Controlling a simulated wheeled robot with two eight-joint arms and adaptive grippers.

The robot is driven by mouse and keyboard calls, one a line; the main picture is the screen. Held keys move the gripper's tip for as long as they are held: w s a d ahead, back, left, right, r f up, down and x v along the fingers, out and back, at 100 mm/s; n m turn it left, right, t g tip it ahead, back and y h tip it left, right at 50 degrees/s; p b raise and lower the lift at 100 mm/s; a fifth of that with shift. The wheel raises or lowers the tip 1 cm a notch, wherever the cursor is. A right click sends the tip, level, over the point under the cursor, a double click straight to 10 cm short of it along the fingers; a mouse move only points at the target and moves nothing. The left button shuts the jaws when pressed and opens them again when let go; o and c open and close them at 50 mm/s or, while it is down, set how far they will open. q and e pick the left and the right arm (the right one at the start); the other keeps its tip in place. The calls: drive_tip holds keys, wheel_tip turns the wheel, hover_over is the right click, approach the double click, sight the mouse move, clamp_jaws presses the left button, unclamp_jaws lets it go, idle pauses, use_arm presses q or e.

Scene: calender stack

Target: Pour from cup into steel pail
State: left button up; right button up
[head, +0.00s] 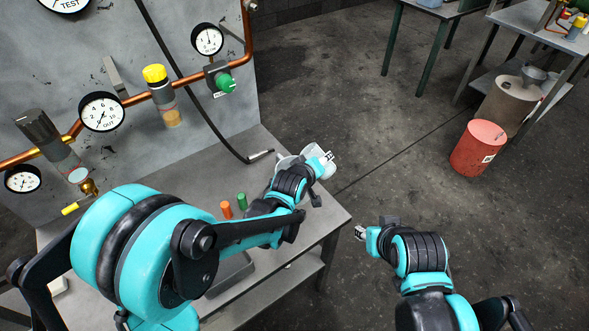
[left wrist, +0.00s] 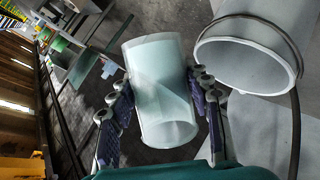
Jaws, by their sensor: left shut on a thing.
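My left gripper (head: 322,160) is over the right end of the bench. The left wrist view shows this gripper (left wrist: 160,108) shut on a translucent pale cup (left wrist: 158,82), with one finger on each side of it. A slanting lighter area shows through the cup's wall; I cannot tell whether it is liquid. The grey steel pail (left wrist: 258,58), with a wire handle, is close beside the cup, its round mouth in view. In the head view the pail (head: 283,163) is mostly hidden behind my left gripper. My right gripper (head: 359,233) is over the floor; its finger opening is unclear.
The metal bench (head: 205,180) stands against a gauge panel (head: 190,85) with copper pipes. An orange (head: 226,210) and a green (head: 242,201) cylinder stand near my left forearm. A black hose (head: 205,110) ends near the pail. A red drum (head: 478,148) stands on the floor.

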use_arm(q)
drive_tip(key=shift+f+n+g+h+b, duration=0.4)
drive_tip(key=shift+f+n+h, duration=0.2)
drive_tip(key=shift+n+h, duration=0.4)
idle(1.2)
drive_tip(key=shift+r+n+h+p, duration=0.3)
drive_tip(key=shift+r+n+h, duration=0.2)
idle(0.9)
drive_tip(key=shift+w+a+f+n+g+h+b, duration=0.35)
drive_tip(key=shift+a+n+h+b, duration=0.15)
drive_tip(key=shift+a, duration=0.1)
idle(0.8)
drive_tip(key=shift+a+r+n+h+b, duration=0.15)
drive_tip(key=shift+r+n+h+b, duration=0.2)
drive_tip(key=shift+r+n+h, duration=0.15)
idle(0.8)
drive_tip(key=shift+a+f+n+h+b, duration=0.15)
drive_tip(key=shift+f+n+h+b, duration=0.2)
drive_tip(key=shift+b, duration=0.3)
